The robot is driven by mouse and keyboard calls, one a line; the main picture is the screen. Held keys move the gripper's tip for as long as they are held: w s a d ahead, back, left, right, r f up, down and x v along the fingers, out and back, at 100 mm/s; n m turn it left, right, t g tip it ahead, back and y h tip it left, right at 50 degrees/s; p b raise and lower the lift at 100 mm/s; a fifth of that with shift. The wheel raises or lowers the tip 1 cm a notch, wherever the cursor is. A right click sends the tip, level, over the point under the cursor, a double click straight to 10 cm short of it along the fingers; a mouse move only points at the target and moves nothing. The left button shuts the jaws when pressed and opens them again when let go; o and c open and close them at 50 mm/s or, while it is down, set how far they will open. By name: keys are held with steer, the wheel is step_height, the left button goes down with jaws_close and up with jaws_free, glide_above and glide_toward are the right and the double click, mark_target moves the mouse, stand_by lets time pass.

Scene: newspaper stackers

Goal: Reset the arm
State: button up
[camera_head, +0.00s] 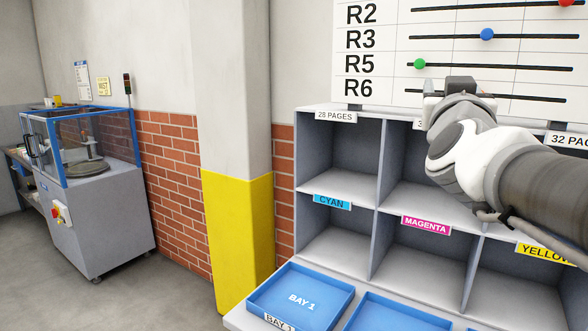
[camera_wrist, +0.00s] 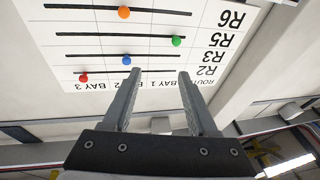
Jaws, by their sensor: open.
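My gripper (camera_wrist: 160,95) is open in the wrist view, with its two fingers apart and nothing between them. The wrist view is upside down and shows the route board beyond the fingertips. In the head view my arm reaches in from the right, and my gripper (camera_head: 452,88) is in front of the lower part of the board and the top of the shelf unit. Its fingertips are not clear there.
The white route board (camera_head: 375,60) has coloured beads on black bars. Below it stands a grey shelf unit (camera_head: 378,165) with labelled compartments. Blue trays (camera_head: 345,301) lie in front. A yellow-based pillar (camera_head: 240,235) and a blue-framed machine (camera_head: 95,190) stand left, with open floor before them.

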steer(key=s+a+f+n+g+y+p, duration=0.1)
steer(key=s+a+f+n+g+y, duration=0.2)
steer(key=a+f+y, duration=0.5)
steer(key=s+a+f+g+p, duration=0.2)
steer(key=s+f+g, duration=0.8)
steer(key=s+f, duration=0.7)
step_height(320, 180, down, 4)
steer(key=shift+n+g+p, duration=0.35)
steer(key=shift+n+g, duration=0.05)
steer(key=shift+c, duration=0.7)
steer(key=shift+d, duration=0.15)
